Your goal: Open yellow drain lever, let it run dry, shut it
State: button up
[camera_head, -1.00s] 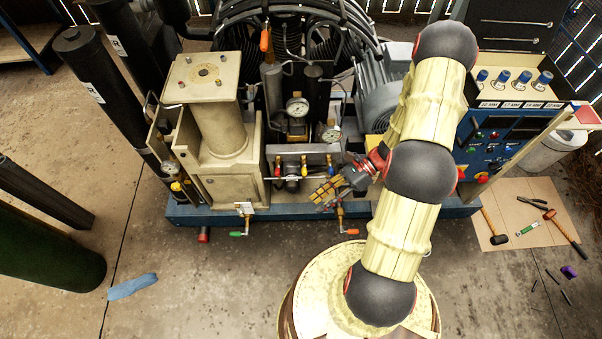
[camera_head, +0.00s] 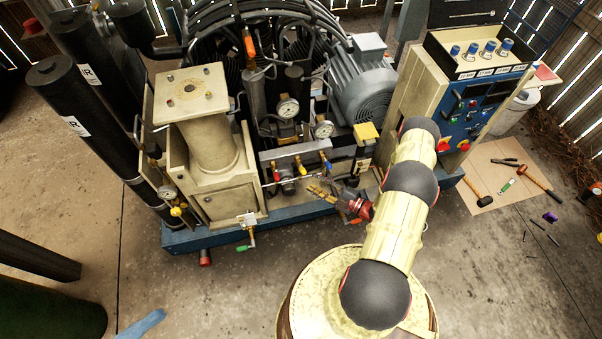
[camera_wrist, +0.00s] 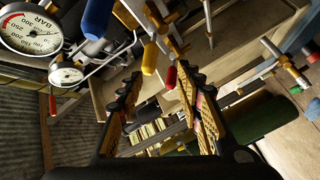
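The yellow drain lever (camera_head: 300,168) hangs on the valve block in the middle of the compressor front, between a red lever (camera_head: 276,175) and a blue lever (camera_head: 328,166). In the wrist view the yellow lever (camera_wrist: 149,57) hangs down just ahead of the fingertips, within the gap between them in the picture; I cannot tell contact. The red lever (camera_wrist: 170,77) is close to the right finger, and the blue lever (camera_wrist: 97,18) is at upper left. My gripper (camera_head: 316,191) is open and empty, in front of and below the levers; its spread fingers also show in the wrist view (camera_wrist: 155,82).
Two pressure gauges (camera_head: 288,108) sit above the block. A green-handled valve (camera_head: 243,248) sticks out at the front base. A grey motor (camera_head: 360,85) and blue control panel (camera_head: 475,105) stand right. Tools lie on a cardboard sheet (camera_head: 490,185). Floor in front is mostly clear.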

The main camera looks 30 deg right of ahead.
aim_at(303, 171)
jog(key=shift+w+a+r+m+t+b, duration=0.2)
jog(key=shift+w+a+m, duration=0.3)
jog(key=shift+w, duration=0.75)
jog(key=shift+w+a+r+m+t+b, duration=0.1)
jog(key=shift+w+a+m+b, duration=0.3)
jog(key=shift+w, duration=0.9)
jog(key=shift+w+a+r+m+t+b, duration=0.2)
jog(key=shift+w+m, duration=0.5)
jog(key=shift+w, duration=0.55)
jog(key=shift+c, duration=1.2)
grip_shut()
